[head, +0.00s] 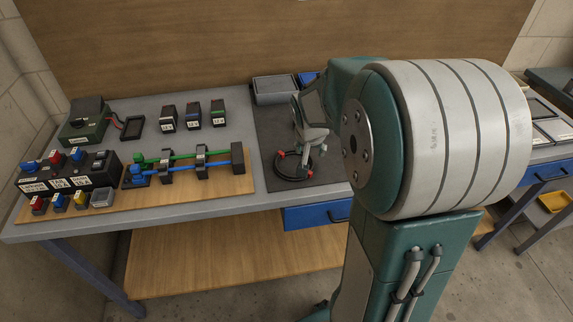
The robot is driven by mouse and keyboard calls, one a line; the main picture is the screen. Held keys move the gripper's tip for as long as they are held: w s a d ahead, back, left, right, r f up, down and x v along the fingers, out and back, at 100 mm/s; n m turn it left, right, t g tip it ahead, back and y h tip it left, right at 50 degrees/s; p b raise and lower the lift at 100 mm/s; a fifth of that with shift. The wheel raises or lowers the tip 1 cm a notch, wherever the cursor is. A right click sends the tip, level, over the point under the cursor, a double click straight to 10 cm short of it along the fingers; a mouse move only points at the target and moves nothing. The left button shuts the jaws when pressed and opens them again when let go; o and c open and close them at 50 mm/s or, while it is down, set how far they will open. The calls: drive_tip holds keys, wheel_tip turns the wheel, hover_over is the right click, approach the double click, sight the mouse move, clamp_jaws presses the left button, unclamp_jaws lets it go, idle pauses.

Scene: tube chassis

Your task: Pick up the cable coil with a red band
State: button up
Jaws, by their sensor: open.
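A black cable coil (291,178) lies flat on the dark mat in the middle of the workbench in the head view. Small red patches show along its ring, at its left and its upper right. My gripper (304,158) is open and points down over the coil, at its right part. The gripper hides part of the ring. I cannot tell whether the fingers touch the coil.
The dark mat (272,130) has grey and blue bins (275,90) at its back. Left stand a wooden board with green and blue cables (178,160), labelled boxes (192,115) and a green device (85,125). My arm hides the bench to the right.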

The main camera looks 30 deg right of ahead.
sight(311, 167)
drive_tip(key=f, duration=0.1)
drive_tip(key=d+f, duration=0.1)
drive_tip(key=w+d+f, duration=0.1)
drive_tip(key=f, duration=0.1)
drive_tip(key=shift+w+d, duration=0.1)
drive_tip(key=shift+a+f, duration=0.1)
drive_tip(key=shift+a, duration=0.15)
drive_tip(key=f, duration=0.3)
drive_tip(key=shift+w+a, duration=0.15)
drive_tip(key=shift+a, duration=0.1)
drive_tip(key=shift+w+d+f, duration=0.35)
drive_tip(key=shift+d+f, duration=0.25)
drive_tip(key=shift+f, duration=0.25)
drive_tip(key=shift+d+f, duration=0.1)
drive_tip(key=shift+d, duration=0.35)
drive_tip(key=shift+a, duration=0.35)
clamp_jaws()
drive_tip(key=shift+a, duration=0.2)
